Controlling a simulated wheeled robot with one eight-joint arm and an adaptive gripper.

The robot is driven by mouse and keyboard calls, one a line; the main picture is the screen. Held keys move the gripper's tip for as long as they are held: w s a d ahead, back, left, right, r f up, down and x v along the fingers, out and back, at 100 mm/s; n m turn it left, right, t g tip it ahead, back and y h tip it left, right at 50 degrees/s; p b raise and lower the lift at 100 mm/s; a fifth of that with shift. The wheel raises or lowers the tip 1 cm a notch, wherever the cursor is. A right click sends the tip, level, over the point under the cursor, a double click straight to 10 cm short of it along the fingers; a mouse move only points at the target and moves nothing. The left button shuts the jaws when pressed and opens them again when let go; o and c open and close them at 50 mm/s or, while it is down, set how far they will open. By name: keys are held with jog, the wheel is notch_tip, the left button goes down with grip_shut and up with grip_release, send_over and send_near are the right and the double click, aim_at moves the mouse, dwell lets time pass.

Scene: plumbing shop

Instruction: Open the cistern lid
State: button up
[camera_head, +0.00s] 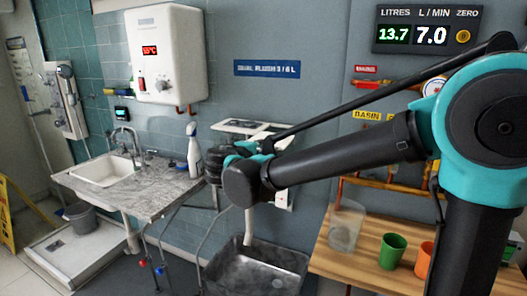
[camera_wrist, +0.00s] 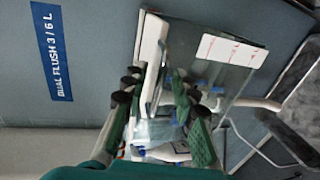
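The cistern (camera_wrist: 205,85) is a clear-walled tank on the wall beside the blue dual flush sign; blue fittings show inside. Its white lid (camera_wrist: 151,45) is a narrow slab along the tank's top, on the left in the turned wrist view. In the head view the lid (camera_head: 235,126) shows partly behind my arm and looks closed down on the tank. My gripper (camera_wrist: 156,85) is open at the tank, its fingers on either side of the lid's near part. I cannot tell whether they touch it. In the head view my gripper (camera_head: 238,152) is largely hidden by my wrist.
A spray bottle (camera_head: 193,152) stands on the sink counter (camera_head: 150,188) left of the cistern. A grey metal basin (camera_head: 256,272) is below. A wooden bench (camera_head: 345,259) at right holds a clear container (camera_head: 345,228), a green cup (camera_head: 393,252) and an orange cup (camera_head: 424,260).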

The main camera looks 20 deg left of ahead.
jog(key=v, duration=1.1)
jog(key=shift+s, duration=0.35)
jog(key=shift+s, duration=0.1)
